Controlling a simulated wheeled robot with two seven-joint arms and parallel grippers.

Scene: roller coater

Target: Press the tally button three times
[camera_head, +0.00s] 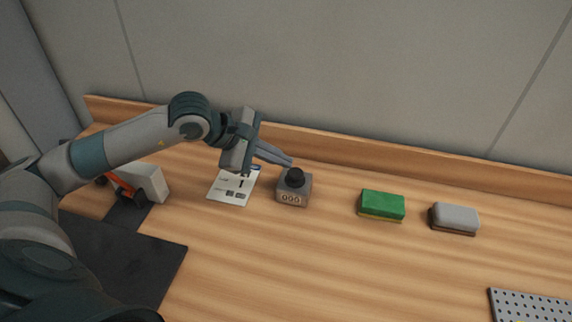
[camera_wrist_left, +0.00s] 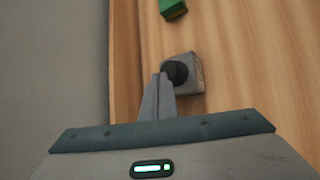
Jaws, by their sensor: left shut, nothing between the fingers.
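The tally counter (camera_head: 292,192) is a small grey box with a black round button (camera_head: 295,176) on top and a display of zeros on its front. It stands on the wooden bench, and it also shows in the left wrist view (camera_wrist_left: 196,84). My left gripper (camera_head: 288,161) is shut and empty. Its fingertips are right by the button, at its back left in the head view. In the left wrist view the fingertips (camera_wrist_left: 161,76) overlap the left edge of the black button (camera_wrist_left: 176,71); I cannot tell whether they touch it. My right gripper is not in view.
A white printed card (camera_head: 232,186) lies left of the counter. A green sponge (camera_head: 382,204) and a grey sponge-like block (camera_head: 455,217) lie to the right. A perforated grey plate (camera_head: 530,306) is at the front right, a dark mat (camera_head: 125,262) at the front left. A wall stands behind.

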